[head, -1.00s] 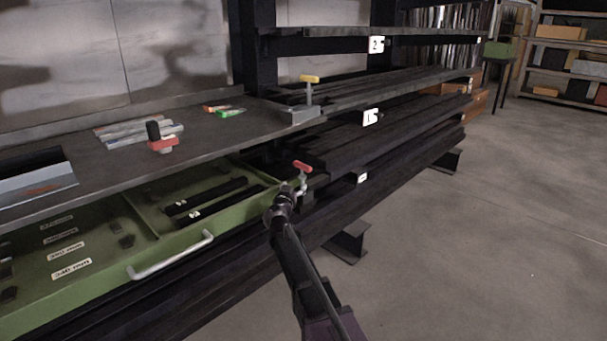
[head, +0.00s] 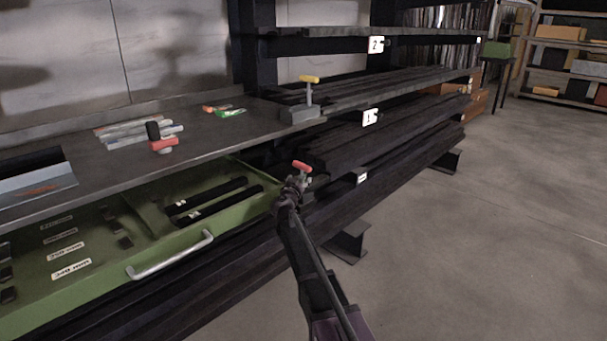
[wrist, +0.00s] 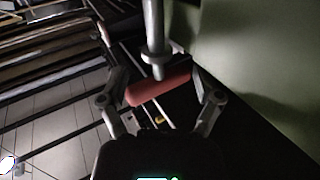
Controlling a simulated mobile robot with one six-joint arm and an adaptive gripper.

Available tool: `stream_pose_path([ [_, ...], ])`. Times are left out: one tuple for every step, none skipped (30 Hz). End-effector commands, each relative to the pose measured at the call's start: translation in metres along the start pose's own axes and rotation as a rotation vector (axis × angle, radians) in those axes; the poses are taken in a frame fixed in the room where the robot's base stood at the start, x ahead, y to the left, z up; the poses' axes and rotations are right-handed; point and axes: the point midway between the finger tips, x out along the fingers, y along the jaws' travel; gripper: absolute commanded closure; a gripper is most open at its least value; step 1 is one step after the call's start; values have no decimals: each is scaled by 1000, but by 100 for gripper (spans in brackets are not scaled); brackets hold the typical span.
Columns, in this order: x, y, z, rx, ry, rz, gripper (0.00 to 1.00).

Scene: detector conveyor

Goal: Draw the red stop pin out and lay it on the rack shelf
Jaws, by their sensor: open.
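The red stop pin's red crossbar handle (head: 302,167) stands at the right front corner of the open green drawer (head: 190,240), above a metal shank. In the wrist view, the red handle (wrist: 160,88) lies between the fingers of my gripper (wrist: 142,48), with its pale metal shank (wrist: 153,28) running up the picture. My gripper (head: 296,184) is open around the pin, and I see no firm contact. The pin's far end is hidden. The dark rack shelf (head: 225,135) lies above the drawer, to the left of the pin.
The shelf bears a grey block with a yellow-handled pin (head: 309,90), a red clamp-like tool (head: 163,145), and small coloured packets (head: 230,112). Bare shelf lies between them. Dark bars (head: 380,150) are stacked right of the drawer. The floor at right is open.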

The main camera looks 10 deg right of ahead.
Motion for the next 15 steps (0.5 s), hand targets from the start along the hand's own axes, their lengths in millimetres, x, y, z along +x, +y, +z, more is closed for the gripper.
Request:
stream_pose_path([
  [9, 1, 0, 0, 0, 2, 17],
  [13, 2, 0, 0, 0, 2, 17],
  [17, 1, 0, 0, 0, 2, 17],
  [21, 1, 0, 0, 0, 1, 17],
  [24, 1, 0, 0, 0, 1, 17],
  [27, 1, 0, 0, 0, 0, 17],
  [29, 1, 0, 0, 0, 0, 17],
  [30, 1, 0, 0, 0, 0, 17],
  [32, 1, 0, 0, 0, -1, 17],
  [32, 1, 0, 0, 0, -1, 17],
  [33, 1, 0, 0, 0, -1, 17],
  [33, 1, 0, 0, 0, -1, 17],
  [33, 2, 0, 0, 0, -1, 17],
  [32, 2, 0, 0, 0, -1, 17],
  [32, 2, 0, 0, 0, -1, 17],
])
